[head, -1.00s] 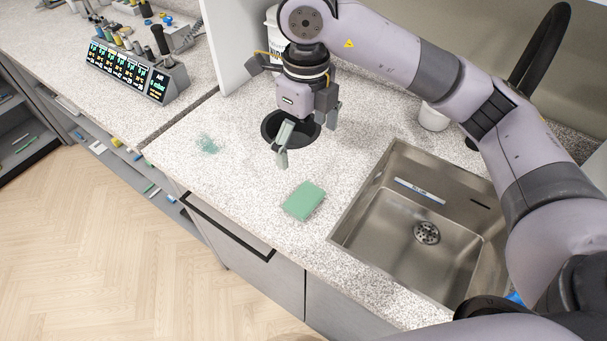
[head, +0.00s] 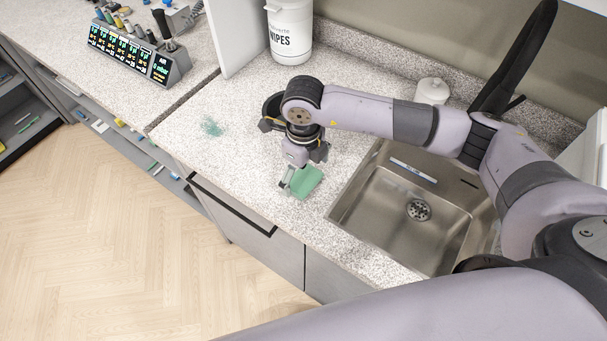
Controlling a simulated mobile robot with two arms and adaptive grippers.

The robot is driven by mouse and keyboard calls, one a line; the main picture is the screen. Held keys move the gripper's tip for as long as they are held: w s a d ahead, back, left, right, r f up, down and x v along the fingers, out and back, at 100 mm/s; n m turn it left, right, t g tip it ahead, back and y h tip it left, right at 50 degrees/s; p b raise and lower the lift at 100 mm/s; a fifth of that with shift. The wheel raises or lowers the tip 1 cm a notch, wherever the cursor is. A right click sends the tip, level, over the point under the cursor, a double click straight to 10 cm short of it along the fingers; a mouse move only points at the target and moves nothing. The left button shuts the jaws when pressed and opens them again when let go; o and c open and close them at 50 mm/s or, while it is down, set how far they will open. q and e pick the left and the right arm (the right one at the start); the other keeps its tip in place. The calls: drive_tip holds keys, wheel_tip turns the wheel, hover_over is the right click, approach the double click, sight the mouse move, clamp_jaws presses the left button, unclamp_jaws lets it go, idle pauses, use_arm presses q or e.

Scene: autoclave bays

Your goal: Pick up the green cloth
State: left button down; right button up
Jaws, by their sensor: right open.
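The green cloth (head: 308,182) is a small folded pad lying on the speckled countertop (head: 215,165), just left of the sink. My right gripper (head: 289,184) is low over the counter at the cloth's left edge, pointing down. Its jaws are open, with a finger at the cloth's left side. I cannot tell whether it touches the cloth. The wrist hides a little of the area behind the cloth. My left gripper is not in view.
The steel sink (head: 375,235) is right of the cloth. A white wipes tub (head: 290,35) and a small white pot (head: 432,91) stand behind. A greenish stain (head: 212,127) lies left on clear counter.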

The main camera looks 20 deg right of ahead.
sight(304, 179)
drive_tip(key=shift+f, duration=1)
drive_tip(key=c, duration=0.9)
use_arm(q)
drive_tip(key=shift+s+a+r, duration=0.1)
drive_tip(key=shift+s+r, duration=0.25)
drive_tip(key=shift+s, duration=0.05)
use_arm(e)
drive_tip(key=shift+r, duration=0.1)
drive_tip(key=shift+r, duration=0.5)
use_arm(q)
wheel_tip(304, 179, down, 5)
drive_tip(key=b, duration=0.4)
drive_tip(key=shift+b, duration=0.4)
use_arm(e)
wheel_tip(304, 179, up, 19)
drive_tip(key=shift+f, duration=0.1)
